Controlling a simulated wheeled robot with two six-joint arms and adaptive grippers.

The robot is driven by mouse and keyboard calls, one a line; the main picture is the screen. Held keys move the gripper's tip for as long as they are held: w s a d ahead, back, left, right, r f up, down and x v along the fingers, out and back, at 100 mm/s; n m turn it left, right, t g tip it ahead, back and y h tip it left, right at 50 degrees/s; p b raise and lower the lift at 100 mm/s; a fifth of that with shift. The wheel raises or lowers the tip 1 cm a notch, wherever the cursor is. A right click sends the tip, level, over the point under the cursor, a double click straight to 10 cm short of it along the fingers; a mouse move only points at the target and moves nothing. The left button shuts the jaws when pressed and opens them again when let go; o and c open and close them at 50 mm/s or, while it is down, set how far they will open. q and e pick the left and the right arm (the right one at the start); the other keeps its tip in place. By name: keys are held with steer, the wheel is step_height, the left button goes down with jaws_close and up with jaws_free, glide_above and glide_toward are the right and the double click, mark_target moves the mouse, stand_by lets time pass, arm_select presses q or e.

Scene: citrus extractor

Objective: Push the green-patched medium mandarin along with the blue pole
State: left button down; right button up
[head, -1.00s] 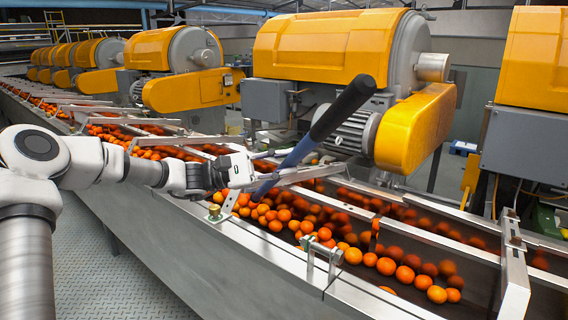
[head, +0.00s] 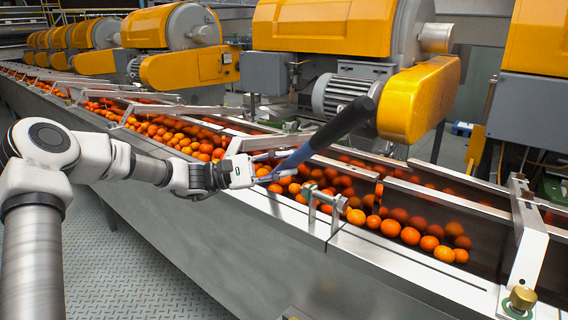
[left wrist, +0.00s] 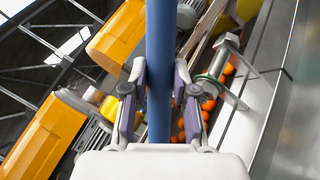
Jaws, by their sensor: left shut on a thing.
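My left gripper (head: 266,176) is shut on the blue pole (head: 297,157), which has a dark grip at its upper end. The pole slants from upper right down to lower left over the near channel of fruit. In the left wrist view the blue pole (left wrist: 160,70) stands between the two fingers (left wrist: 160,100). Many orange mandarins (head: 390,228) lie in the channel. I cannot make out a green patch on any of them, so the medium mandarin cannot be told apart. The pole's lower end is hidden at the gripper. My right gripper is not in view.
A metal bracket with a crossbar (head: 325,199) stands on the near steel rim (head: 380,262), just right of the gripper. Yellow extractor machines (head: 325,40) line the far side. Open floor (head: 130,270) lies at the near left.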

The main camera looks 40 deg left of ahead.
arm_select(q)
steer(key=shift+r, duration=0.1)
steer(key=shift+s+a+r+p, duration=0.1)
steer(key=shift+a+r+p, duration=0.05)
steer(key=shift+a+p, duration=0.2)
steer(key=a+p, duration=0.1)
steer(key=a, duration=0.1)
steer(key=s+a+p, duration=0.1)
steer(key=a, duration=0.1)
steer(key=shift+s+r, duration=0.15)
steer(key=shift+r, duration=0.05)
steer(key=shift+f, duration=0.1)
stand_by(0.4)
stand_by(0.5)
